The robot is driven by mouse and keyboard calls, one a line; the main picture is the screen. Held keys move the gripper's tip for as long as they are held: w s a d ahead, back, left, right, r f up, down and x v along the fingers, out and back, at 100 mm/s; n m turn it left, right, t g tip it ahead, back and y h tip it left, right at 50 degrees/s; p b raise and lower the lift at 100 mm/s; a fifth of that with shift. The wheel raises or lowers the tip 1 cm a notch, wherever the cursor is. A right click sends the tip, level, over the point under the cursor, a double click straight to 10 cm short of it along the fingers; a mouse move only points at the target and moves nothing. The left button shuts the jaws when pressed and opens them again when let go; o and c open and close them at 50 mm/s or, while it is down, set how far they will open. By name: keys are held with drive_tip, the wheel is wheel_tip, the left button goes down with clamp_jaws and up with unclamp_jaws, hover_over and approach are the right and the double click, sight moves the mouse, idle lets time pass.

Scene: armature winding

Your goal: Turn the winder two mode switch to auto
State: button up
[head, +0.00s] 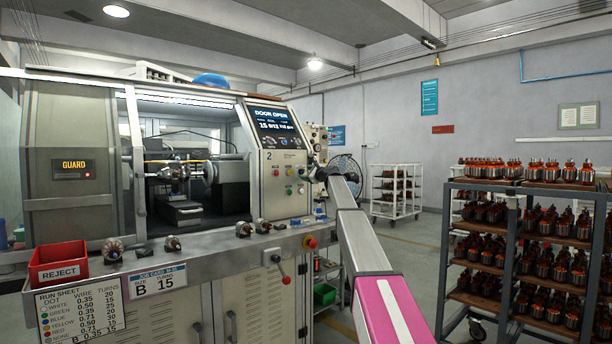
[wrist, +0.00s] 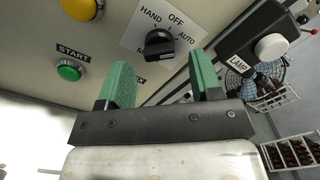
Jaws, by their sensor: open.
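The winder two mode switch (wrist: 160,45) is a black rotary knob on a pale plate lettered HAND, OFF and AUTO in the wrist view. I cannot tell for sure which word its pointer faces. My gripper (wrist: 159,60) is open, with one green finger to the lower left of the knob and one to its lower right. Nothing is held between them. In the head view my gripper (head: 318,174) is at the right side of the control panel marked 2 (head: 284,172), and my arm hides the switch there.
A green START button (wrist: 69,70) and a yellow button (wrist: 82,7) lie left of the switch. A LAMP box with a white button (wrist: 271,47) stands close on the right. In the head view, the display (head: 274,121) reads DOOR OPEN. A loaded rack (head: 513,240) stands at right.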

drive_tip(key=v, duration=0.9)
drive_tip(key=shift+s, duration=0.15)
drive_tip(key=shift+d+f, duration=0.1)
drive_tip(key=shift+d, duration=0.05)
